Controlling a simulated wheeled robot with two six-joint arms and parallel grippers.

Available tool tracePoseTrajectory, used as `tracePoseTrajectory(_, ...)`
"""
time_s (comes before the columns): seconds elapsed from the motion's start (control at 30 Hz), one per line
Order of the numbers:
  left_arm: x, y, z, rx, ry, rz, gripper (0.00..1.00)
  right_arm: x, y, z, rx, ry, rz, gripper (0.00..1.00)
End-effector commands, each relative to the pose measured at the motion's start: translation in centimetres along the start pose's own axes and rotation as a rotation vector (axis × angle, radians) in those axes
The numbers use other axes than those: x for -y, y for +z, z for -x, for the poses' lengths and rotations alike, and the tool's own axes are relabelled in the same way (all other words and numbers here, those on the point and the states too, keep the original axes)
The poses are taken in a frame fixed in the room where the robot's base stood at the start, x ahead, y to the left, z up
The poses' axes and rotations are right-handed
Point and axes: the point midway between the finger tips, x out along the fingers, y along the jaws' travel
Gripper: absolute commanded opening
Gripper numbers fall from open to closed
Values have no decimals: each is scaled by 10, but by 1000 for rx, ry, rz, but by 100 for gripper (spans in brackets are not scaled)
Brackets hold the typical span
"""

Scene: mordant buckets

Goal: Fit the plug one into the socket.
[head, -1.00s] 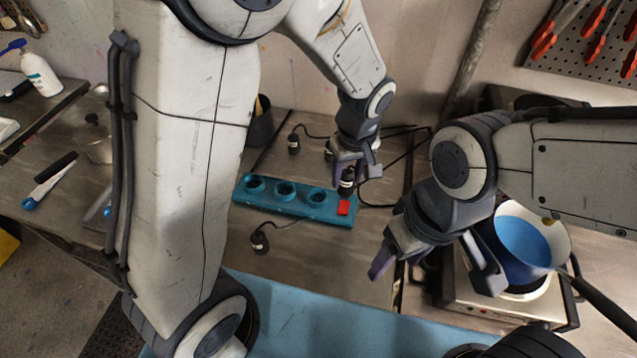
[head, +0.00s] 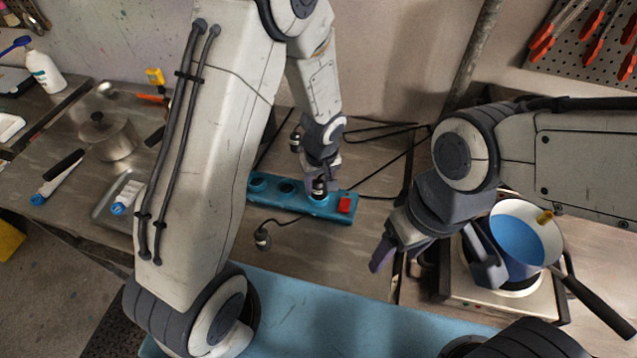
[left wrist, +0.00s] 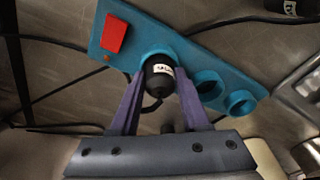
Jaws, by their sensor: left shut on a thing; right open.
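My left gripper (head: 318,183) is shut on a black plug with a white label (head: 319,189). The blue socket strip (head: 298,206) lies on the table with a red switch (head: 344,204) at its right end. The plug stands at the socket nearest the switch. In the left wrist view the plug (left wrist: 160,77) is between the two purple fingers (left wrist: 160,88), lined up with that socket; how deep it sits is hidden. Two other sockets on the strip (left wrist: 150,40) are empty. My right gripper (head: 428,268) is open and empty, front right of the strip.
Another black plug (head: 262,240) lies in front of the strip, its cord running back toward it. Black cables cross the table behind. A hot plate with a blue-filled pot (head: 520,245) stands at right. A lidded pot (head: 108,138) stands at left.

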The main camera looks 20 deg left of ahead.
Motion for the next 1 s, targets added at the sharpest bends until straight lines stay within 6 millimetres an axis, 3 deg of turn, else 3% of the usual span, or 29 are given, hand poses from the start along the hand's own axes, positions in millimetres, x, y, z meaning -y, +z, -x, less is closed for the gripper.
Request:
tracePoseTrajectory(0.17, 0, 0, -4, 0, 0, 0, 0, 0, 0, -5, 0, 0, 0, 69)
tracePoseTrajectory(0.2, 0, 0, -3, 0, 0, 0, 57, 0, 0, -4, 0, 0, 0, 69)
tracePoseTrajectory(0.27, 0, 0, -2, 0, 0, 0, 76, 0, 0, -4, 0, 0, 0, 69)
tracePoseTrajectory(0.67, 0, 0, 3, 0, 0, 0, 76, 0, 0, 3, 0, 0, 0, 69)
tracePoseTrajectory(0.77, -1, -1, 16, -5, 3, 2, 76, 0, 0, 1, 0, 0, 0, 69)
tracePoseTrajectory(1.0, -1, -1, 68, -5, 6, 0, 76, 0, 0, 0, 0, 0, 0, 69)
